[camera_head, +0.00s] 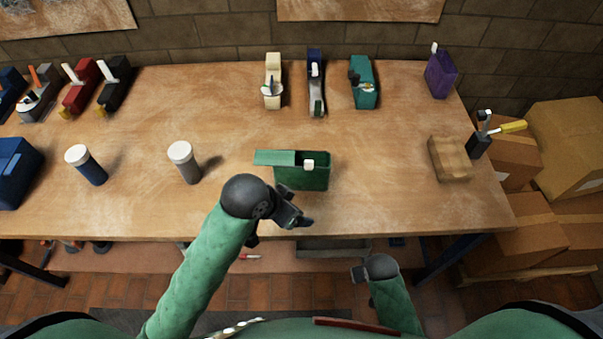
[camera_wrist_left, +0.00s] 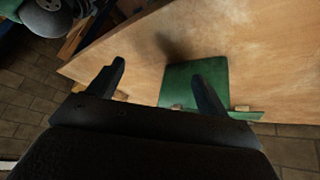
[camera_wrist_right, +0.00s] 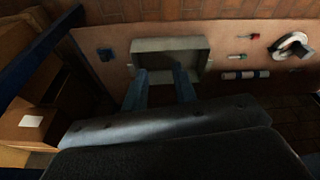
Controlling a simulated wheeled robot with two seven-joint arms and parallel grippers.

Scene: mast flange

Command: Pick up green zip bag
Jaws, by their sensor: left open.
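The green zip bag (camera_head: 305,178) stands upright near the front middle of the workbench, with a flat green flap to its left and a small white piece at its top. My left gripper (camera_head: 296,214) is open and empty just in front of it, at the bench's front edge. In the left wrist view the green bag (camera_wrist_left: 205,75) shows beyond and partly behind the right finger, apart from the other finger. My right gripper (camera_wrist_right: 158,72) is open and empty, low in front of the bench; the head view does not show its fingers.
Two white-lidded jars (camera_head: 184,162) stand left of the bag, and a wooden block (camera_head: 449,159) lies to the right. Tape dispensers (camera_head: 316,82) and a purple bag (camera_head: 440,75) stand at the back. Cardboard boxes (camera_head: 565,140) are stacked at right. A grey tray (camera_wrist_right: 172,45) sits below the bench.

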